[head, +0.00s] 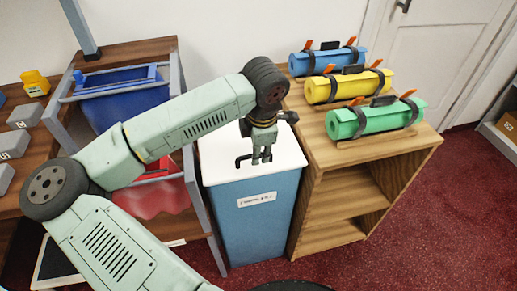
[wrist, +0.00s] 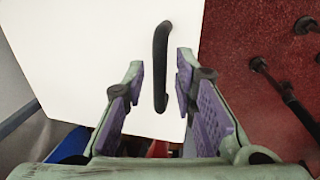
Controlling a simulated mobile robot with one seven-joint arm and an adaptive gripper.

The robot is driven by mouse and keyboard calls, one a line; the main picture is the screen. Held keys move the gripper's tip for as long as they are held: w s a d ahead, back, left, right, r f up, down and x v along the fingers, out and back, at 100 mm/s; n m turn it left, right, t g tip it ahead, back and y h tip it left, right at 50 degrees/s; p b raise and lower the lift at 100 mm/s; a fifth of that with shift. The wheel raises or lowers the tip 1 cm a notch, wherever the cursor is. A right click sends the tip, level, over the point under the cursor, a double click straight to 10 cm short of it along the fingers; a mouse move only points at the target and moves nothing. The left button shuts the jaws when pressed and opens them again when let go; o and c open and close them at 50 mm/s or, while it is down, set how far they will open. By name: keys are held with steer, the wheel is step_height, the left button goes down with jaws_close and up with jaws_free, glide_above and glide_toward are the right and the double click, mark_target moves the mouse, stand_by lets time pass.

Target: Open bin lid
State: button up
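The bin (head: 252,218) is a blue box with a white label on its front. Its white lid (head: 220,168) lies flat and shut on top; it fills much of the wrist view (wrist: 85,50). A black bar handle (head: 241,161) stands on the lid. My gripper (head: 261,160) points down over the lid, by the handle. In the wrist view the black handle (wrist: 160,60) runs lengthwise, its near end between my two purple-padded fingers. The fingers are open, with a gap on each side of the handle. Contact is not visible.
A wooden shelf (head: 345,205) stands right against the bin, carrying blue, yellow and green rolls (head: 378,118) with straps. To the left is a rack with a blue bin (head: 122,105) and a red one (head: 155,198). Red carpet (head: 420,235) is free in front at right.

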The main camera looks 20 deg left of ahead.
jaws_close()
stand_by(0.6)
